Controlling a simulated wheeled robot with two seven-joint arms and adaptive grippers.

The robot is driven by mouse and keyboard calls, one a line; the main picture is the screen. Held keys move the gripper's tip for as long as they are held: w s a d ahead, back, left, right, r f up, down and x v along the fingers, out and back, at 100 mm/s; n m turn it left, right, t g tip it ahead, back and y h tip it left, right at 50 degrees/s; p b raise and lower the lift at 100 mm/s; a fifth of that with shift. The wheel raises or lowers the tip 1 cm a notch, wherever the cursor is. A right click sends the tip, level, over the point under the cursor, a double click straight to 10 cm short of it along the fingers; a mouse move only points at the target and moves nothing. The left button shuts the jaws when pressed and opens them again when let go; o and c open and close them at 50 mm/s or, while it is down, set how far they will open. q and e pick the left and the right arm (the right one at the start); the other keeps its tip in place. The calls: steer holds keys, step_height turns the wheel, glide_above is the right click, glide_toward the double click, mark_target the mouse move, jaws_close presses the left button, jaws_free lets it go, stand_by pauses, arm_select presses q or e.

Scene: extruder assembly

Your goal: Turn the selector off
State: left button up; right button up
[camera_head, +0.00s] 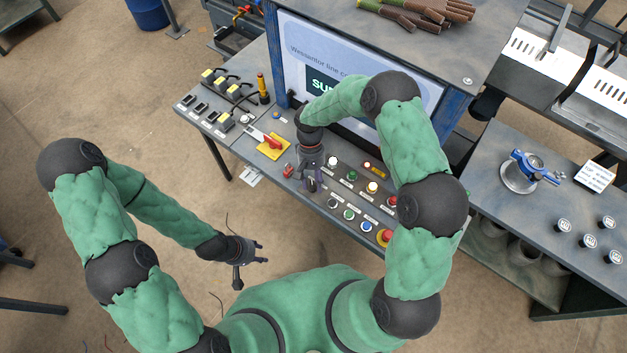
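The control panel (330,222) is a grey sloped desk with rows of coloured buttons. A red rotary handle on a yellow plate (272,147) sits on its left part. I cannot tell for sure which control is the selector; a small dark knob may be hidden under my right gripper. My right gripper (311,184) points down at the panel, just left of the button rows and right of the yellow plate. Its fingertips are too small and dark to show whether they are apart. My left gripper (254,272) hangs in front of the desk, open and empty, away from the panel.
A red mushroom button (385,236) is at the panel's right end. Black and yellow connectors (223,87) with cables lie at the far left of the desk. A screen (300,55) stands behind. A side table (560,215) with a blue clamp (530,167) is at right.

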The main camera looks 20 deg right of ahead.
steer(key=shift+r, duration=0.15)
steer(key=v, duration=1.1)
steer(key=shift+w+r, duration=0.25)
steer(key=shift+r, duration=0.1)
steer(key=shift+f, duration=0.1)
